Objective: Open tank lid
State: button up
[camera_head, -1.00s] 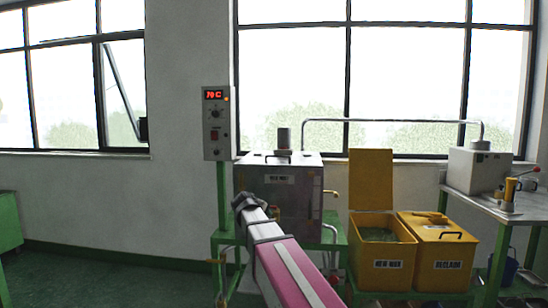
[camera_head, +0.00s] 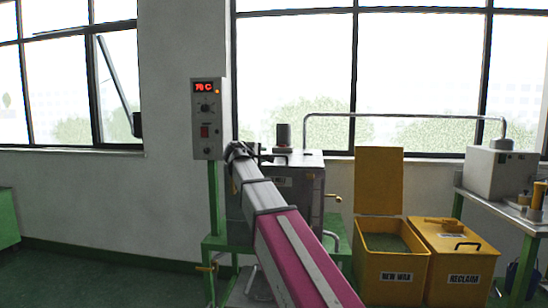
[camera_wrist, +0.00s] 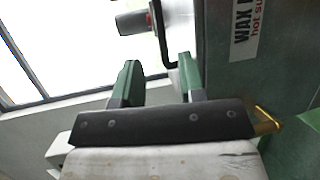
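The metal wax tank (camera_head: 312,190) stands on a green stand, with its lid (camera_head: 305,159) closed on top. In the wrist view the tank's labelled front (camera_wrist: 270,70) fills the right side, and the lid's dark bar handle (camera_wrist: 160,35) stands out from the lid. My gripper (camera_wrist: 160,75) is open, its two green fingers apart with nothing between them. The handle is just beyond the fingertips, not gripped. In the head view my gripper (camera_head: 240,152) is at the tank's upper left, and my arm hides part of the tank's front.
A control box (camera_head: 207,118) with a red display is left of the tank. A dark cylinder (camera_head: 283,136) rises behind the lid. An open yellow NEW WAX bin (camera_head: 392,292) and a RECLAIM bin (camera_head: 462,262) stand on the right.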

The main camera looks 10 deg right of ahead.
aim_at(277, 156)
jog(key=x, duration=0.9)
grip_shut()
